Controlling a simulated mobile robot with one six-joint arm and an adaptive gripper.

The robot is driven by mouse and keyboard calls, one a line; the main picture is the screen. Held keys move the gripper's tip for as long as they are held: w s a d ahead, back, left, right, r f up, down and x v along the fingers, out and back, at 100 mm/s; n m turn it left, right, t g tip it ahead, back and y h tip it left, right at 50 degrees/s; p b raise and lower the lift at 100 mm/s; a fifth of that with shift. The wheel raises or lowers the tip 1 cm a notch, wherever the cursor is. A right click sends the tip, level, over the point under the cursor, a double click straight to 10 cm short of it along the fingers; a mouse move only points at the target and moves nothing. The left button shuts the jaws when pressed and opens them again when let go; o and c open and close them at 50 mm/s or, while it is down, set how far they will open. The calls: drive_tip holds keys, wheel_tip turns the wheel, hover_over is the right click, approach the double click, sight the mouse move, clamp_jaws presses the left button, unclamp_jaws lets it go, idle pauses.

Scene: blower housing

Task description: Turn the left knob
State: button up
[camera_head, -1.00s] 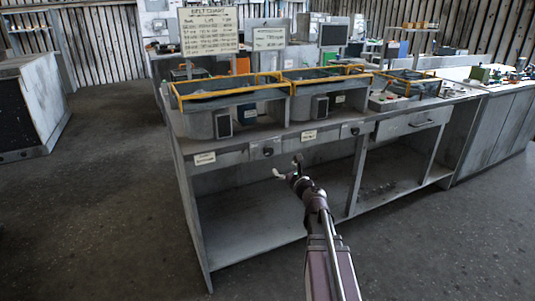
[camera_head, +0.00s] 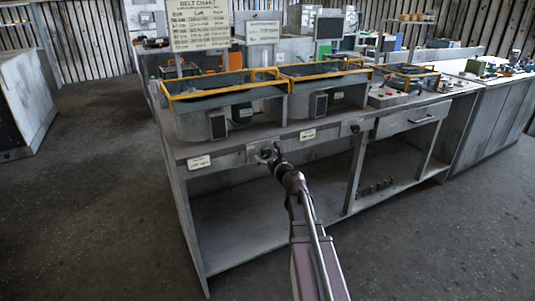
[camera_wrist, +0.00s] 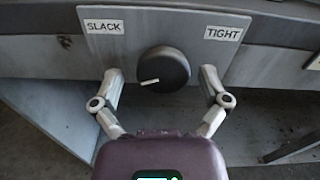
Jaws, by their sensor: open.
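The left knob (camera_wrist: 164,69) is a round black dial on a grey plate (camera_wrist: 150,45) in the wrist view. Its white pointer mark (camera_wrist: 149,82) points left and slightly down. A SLACK label (camera_wrist: 104,27) sits at upper left and a TIGHT label (camera_wrist: 222,34) at upper right. My gripper (camera_wrist: 160,73) is open, one finger at each side of the knob, with visible gaps in the picture; depth to the knob is hard to tell. In the head view my gripper (camera_head: 267,156) is at the bench's front panel and largely hides the left knob.
The right knob (camera_head: 355,128) is farther right on the same bench front (camera_head: 225,157). Orange-railed housings (camera_head: 225,90) stand on top. An open shelf (camera_head: 235,235) lies below the panel. A drawer (camera_head: 412,119) is at the right. Clear floor lies in front.

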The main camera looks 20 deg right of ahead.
drive_tip(key=shift+w, duration=0.15)
drive_tip(key=shift+d, duration=0.1)
drive_tip(key=c, duration=1.2)
drive_tip(key=shift+o, duration=0.2)
